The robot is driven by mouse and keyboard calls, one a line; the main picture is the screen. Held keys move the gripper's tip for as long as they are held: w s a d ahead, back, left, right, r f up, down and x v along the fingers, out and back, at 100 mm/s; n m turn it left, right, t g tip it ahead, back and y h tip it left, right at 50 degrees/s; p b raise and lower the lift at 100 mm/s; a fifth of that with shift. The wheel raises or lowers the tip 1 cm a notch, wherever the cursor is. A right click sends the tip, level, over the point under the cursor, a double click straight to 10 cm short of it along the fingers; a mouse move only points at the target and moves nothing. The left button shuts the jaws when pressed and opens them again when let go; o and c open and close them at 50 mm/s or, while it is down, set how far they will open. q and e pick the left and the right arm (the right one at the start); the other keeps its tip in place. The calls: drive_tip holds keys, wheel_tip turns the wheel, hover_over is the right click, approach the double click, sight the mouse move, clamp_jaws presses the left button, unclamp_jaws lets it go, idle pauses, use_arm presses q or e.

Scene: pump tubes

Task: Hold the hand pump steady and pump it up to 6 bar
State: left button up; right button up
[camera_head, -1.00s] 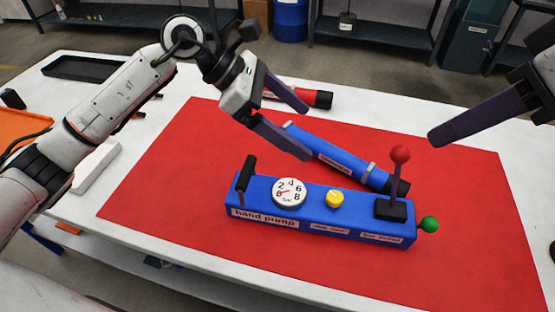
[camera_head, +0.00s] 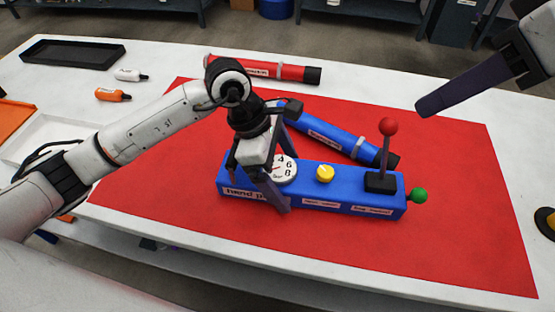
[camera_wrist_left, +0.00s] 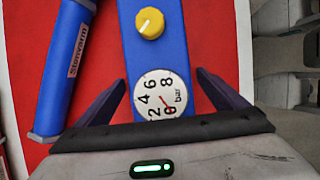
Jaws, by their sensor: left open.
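The blue hand pump (camera_head: 345,181) lies on the red mat. It has a white gauge (camera_wrist_left: 160,92), a yellow knob (camera_head: 325,173), an upright lever with a red ball (camera_head: 388,127) and a green ball (camera_head: 418,195) at its right end. My left gripper (camera_head: 280,182) is open over the pump's left end. In the left wrist view its fingers (camera_wrist_left: 161,76) stand on either side of the blue body and the gauge; contact is unclear.
A blue tube (camera_head: 330,133) lies close behind the pump, and a red tube (camera_head: 265,69) lies at the mat's back edge. Orange and white bottles and a black tray (camera_head: 72,51) are at the left. The red mat (camera_head: 450,240) is free in front and right.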

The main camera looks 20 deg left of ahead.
use_arm(q)
drive_tip(key=shift+d+f, duration=0.25)
drive_tip(key=shift+f, duration=0.25)
drive_tip(key=c, duration=1.9)
